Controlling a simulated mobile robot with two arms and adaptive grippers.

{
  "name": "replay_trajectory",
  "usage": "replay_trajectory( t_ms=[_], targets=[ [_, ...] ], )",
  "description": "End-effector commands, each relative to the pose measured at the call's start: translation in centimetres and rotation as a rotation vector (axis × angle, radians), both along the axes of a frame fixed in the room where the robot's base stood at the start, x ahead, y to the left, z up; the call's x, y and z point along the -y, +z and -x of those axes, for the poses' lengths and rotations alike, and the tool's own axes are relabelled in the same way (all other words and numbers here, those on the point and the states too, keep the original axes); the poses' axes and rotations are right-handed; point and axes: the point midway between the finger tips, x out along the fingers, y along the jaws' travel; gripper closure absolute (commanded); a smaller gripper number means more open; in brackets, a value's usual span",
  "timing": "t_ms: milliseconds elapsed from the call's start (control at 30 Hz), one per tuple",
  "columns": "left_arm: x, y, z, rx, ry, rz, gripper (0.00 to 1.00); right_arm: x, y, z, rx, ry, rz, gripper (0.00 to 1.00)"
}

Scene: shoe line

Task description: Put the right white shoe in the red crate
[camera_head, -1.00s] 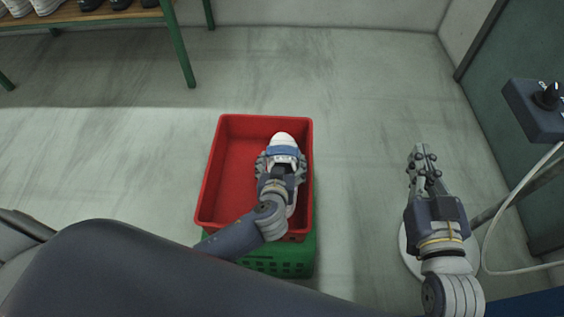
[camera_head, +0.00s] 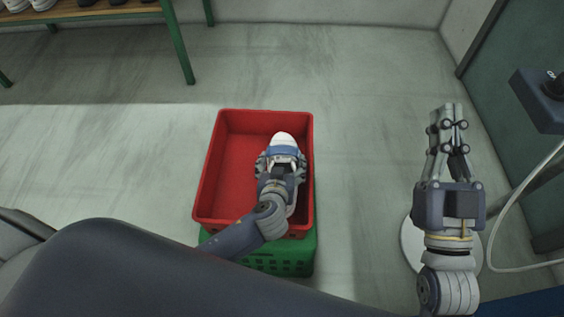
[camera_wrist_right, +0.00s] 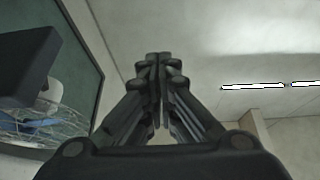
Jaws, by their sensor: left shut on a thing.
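The red crate (camera_head: 232,168) sits on a green crate in the middle of the head view. A white shoe (camera_head: 284,141) with a blue part is at the right side of the red crate, toe pointing away from me. My left gripper (camera_head: 281,162) is shut on the shoe, over or inside the crate. The gripper hides much of the shoe, and I cannot tell whether the sole touches the crate floor. My right gripper (camera_head: 449,112) is to the right of the crate, empty. Its fingers are together, as the right wrist view (camera_wrist_right: 158,60) also shows.
The green crate (camera_head: 285,258) supports the red one. A rack (camera_head: 95,14) with several shoes stands at the back left. A dark control box (camera_head: 541,100) with a pale cable is at the right, near a round white base (camera_head: 410,243). Floor behind the crate is clear.

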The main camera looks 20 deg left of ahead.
Motion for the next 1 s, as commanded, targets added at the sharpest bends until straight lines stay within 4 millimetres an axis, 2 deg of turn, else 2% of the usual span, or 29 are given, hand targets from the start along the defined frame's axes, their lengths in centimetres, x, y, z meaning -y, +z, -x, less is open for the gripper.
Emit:
replay_trajectory(
  t_ms=[500,1000],
  targets=[
    [0.0,-1.2,0.0,0.002,0.001,0.0,0.82,0.2,3.9,2.7,0.239,0.012,-0.068,1.0],
    [0.0,-1.3,-0.1,0.002,0.0,0.0,0.82,0.3,4.7,3.4,0.288,0.015,-0.083,1.0]
  ],
)
